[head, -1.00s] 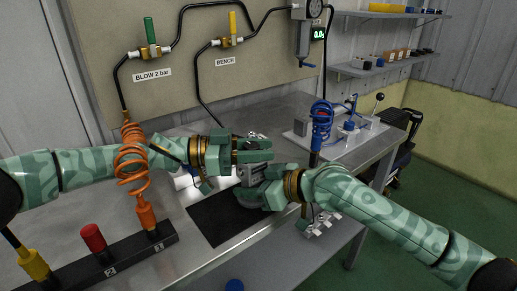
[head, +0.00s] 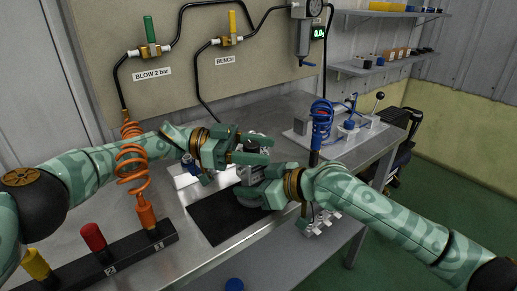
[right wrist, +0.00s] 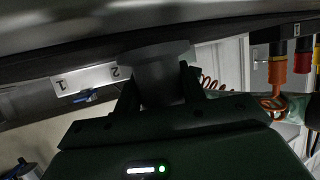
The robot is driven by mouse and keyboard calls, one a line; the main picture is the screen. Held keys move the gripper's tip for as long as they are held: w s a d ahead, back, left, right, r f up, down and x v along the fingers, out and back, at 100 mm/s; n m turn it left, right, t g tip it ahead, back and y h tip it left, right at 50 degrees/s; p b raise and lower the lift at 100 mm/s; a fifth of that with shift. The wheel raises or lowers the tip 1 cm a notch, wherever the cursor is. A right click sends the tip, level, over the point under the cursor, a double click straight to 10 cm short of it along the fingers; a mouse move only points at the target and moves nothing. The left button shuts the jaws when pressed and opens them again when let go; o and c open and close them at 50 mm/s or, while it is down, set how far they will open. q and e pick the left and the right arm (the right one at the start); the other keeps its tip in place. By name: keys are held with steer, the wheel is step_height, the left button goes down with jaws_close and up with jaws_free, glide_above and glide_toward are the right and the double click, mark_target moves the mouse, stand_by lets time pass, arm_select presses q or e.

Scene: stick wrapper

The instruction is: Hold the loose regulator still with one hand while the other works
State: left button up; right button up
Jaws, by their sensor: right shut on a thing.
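The loose regulator (head: 249,174) is a grey body above the black mat (head: 215,222) on the bench. My right gripper (head: 258,186) comes in from the right and is shut on it. In the right wrist view a round grey part of the regulator (right wrist: 154,57) sits between the dark fingers. My left gripper (head: 252,148) is above the regulator, its fingers apart on either side of a dark round part at the top. I cannot tell whether they touch that part. The fingers and arms hide much of the regulator.
An orange coiled hose (head: 131,165) hangs near my left arm. A black rack (head: 100,265) with coloured plugs stands at the front left. A blue coiled hose (head: 322,118) and fittings stand at the back right.

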mark_target(258, 144)
arm_select(q)
step_height(258, 144, up, 10)
steer(key=shift+f, duration=0.1)
stand_by(0.4)
